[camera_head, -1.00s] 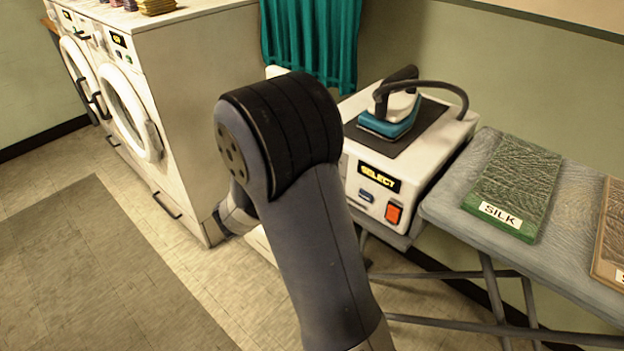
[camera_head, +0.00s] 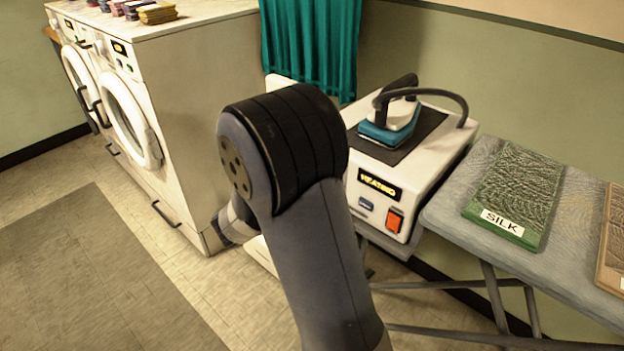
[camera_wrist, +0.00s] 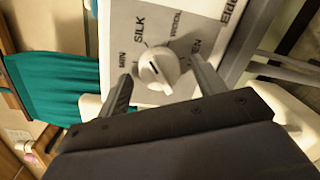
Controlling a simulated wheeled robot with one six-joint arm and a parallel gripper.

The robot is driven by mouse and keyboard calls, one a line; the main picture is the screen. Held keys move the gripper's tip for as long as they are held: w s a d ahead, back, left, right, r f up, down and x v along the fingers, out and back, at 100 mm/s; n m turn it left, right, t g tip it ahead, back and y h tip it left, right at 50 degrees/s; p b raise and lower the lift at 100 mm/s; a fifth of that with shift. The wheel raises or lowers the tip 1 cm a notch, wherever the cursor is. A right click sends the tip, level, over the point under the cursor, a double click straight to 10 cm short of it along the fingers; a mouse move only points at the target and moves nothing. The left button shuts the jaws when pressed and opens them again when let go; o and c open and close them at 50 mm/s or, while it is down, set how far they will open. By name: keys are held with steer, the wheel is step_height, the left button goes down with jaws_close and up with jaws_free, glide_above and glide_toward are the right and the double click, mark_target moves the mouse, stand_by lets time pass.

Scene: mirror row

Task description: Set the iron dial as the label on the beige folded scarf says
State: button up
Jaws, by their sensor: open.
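The iron station (camera_head: 440,170) carries a teal and white iron (camera_head: 390,122), and its display (camera_head: 379,185) reads HEATING. In the wrist view the white dial (camera_wrist: 158,75) sits on a panel marked MIN, SILK, WOOL and a partly covered word ending in EN. A short dark mark shows on the dial; exactly which word it points at is hard to tell. My gripper (camera_wrist: 160,72) is open, one finger on each side of the dial, with no clear contact visible. In the head view my arm hides the gripper and dial. A beige folded scarf (camera_head: 612,240) is cut off at the right edge; its label is unreadable.
A green folded scarf (camera_head: 515,190) labelled SILK lies on the grey ironing board (camera_head: 450,205). An orange switch (camera_head: 395,220) is on the station front. White washers (camera_head: 190,100) stand at left, and a teal curtain (camera_head: 312,45) hangs behind.

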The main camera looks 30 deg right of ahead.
steer(key=shift+a, duration=0.1)
steer(key=v, duration=1)
steer(key=shift+a+p, duration=0.35)
steer(key=shift+d, duration=0.1)
steer(key=x, duration=1)
steer(key=shift+d, duration=0.35)
